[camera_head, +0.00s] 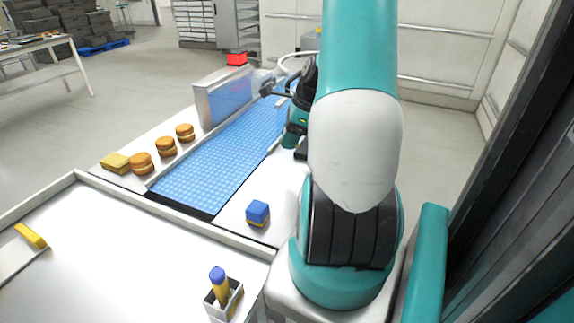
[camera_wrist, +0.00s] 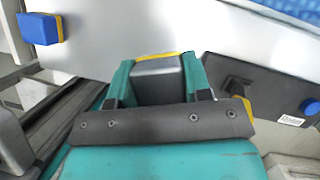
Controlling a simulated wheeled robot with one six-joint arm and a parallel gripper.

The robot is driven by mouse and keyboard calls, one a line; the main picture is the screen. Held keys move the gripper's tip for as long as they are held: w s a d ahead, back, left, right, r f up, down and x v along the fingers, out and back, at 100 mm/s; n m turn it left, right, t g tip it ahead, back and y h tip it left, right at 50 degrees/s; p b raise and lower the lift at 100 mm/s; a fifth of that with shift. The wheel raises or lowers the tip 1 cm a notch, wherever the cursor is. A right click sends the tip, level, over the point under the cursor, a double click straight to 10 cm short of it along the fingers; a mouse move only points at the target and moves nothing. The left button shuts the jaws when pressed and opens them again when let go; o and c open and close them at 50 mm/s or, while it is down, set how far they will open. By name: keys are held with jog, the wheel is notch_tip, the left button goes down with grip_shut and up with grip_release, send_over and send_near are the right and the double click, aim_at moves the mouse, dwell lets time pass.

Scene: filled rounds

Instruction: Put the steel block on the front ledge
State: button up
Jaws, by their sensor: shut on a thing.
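The steel block (camera_wrist: 158,80), grey with a yellow edge, is between the two teal fingers of my gripper (camera_wrist: 158,72) in the wrist view. The gripper is shut on it. Whether its underside touches the surface below is hidden. In the head view my arm covers the gripper's fingers and the block. The front ledge, seemingly the pale strip (camera_head: 247,200) along the right side of the blue belt, shows in the head view. A pale surface also lies beyond the block in the wrist view (camera_wrist: 130,30).
A blue block (camera_head: 258,212) with a yellow band stands on the ledge; it also shows in the wrist view (camera_wrist: 40,27). A dark box (camera_wrist: 255,90) with a blue button is right of my gripper. Filled rounds (camera_head: 166,146) and a yellow block (camera_head: 116,162) line the far ledge.

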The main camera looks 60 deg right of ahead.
aim_at(285, 171)
notch_tip(285, 171, down, 9)
jog(key=shift+r, duration=0.2)
dwell(0.3)
jog(key=o, duration=1.2)
jog(key=shift+f, duration=0.15)
